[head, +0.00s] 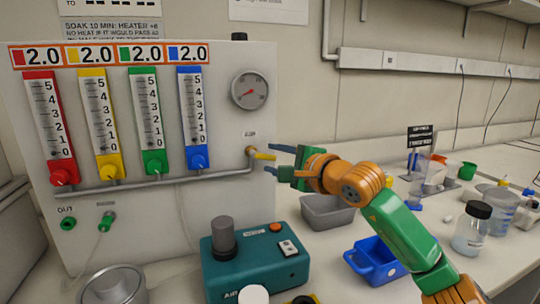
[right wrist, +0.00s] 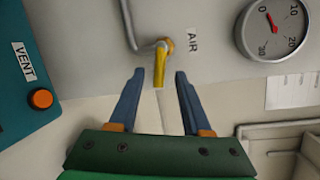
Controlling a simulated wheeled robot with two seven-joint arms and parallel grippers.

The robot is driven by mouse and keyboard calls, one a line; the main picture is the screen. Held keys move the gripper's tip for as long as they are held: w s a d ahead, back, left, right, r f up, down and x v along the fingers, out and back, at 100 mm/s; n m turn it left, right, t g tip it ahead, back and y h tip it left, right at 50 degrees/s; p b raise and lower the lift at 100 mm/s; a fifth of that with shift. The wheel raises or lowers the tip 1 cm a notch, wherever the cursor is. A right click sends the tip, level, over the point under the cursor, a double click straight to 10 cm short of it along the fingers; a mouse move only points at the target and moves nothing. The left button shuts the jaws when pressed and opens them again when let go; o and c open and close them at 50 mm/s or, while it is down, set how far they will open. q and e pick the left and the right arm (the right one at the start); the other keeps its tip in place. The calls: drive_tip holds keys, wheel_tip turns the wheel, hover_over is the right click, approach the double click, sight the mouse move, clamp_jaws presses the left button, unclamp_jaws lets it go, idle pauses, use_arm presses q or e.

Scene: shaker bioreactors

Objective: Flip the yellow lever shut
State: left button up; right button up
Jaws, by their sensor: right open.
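The yellow lever (head: 264,155) sits on a brass valve at the right end of the grey pipe on the panel, below the gauge. In the head view it points right, away from the valve. In the right wrist view the lever (right wrist: 160,68) shows between the fingertips, beside the AIR label (right wrist: 193,41). My right gripper (head: 271,158) is open at the lever, with one finger on each side of it. I see a gap between the lever and each finger (right wrist: 160,73) in the wrist view. My left gripper is not in view.
The white panel (head: 225,110) carries several coloured flow meters and a round gauge (head: 249,91). A teal air pump box (head: 255,262) stands below. A grey bin (head: 328,211), a blue basket (head: 374,262) and a capped jar (head: 472,230) stand on the bench to the right.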

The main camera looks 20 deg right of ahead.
drive_tip(key=shift+w+a+r, duration=0.1)
drive_tip(key=shift+w+a, duration=0.1)
drive_tip(key=shift+w, duration=0.35)
drive_tip(key=shift+w+a+f, duration=0.1)
drive_tip(key=shift+w+f, duration=0.15)
drive_tip(key=shift+w, duration=0.05)
clamp_jaws()
drive_tip(key=shift+r+n+p, duration=0.65)
drive_tip(key=shift+n+p, duration=0.05)
drive_tip(key=shift+p, duration=0.15)
drive_tip(key=shift+n+g+h, duration=0.3)
drive_tip(key=shift+n+h, duration=0.1)
drive_tip(key=shift+n, duration=0.1)
drive_tip(key=shift+f, duration=0.1)
unclamp_jaws()
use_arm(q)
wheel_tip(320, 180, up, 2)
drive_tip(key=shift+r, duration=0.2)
use_arm(e)
drive_tip(key=shift+s, duration=0.1)
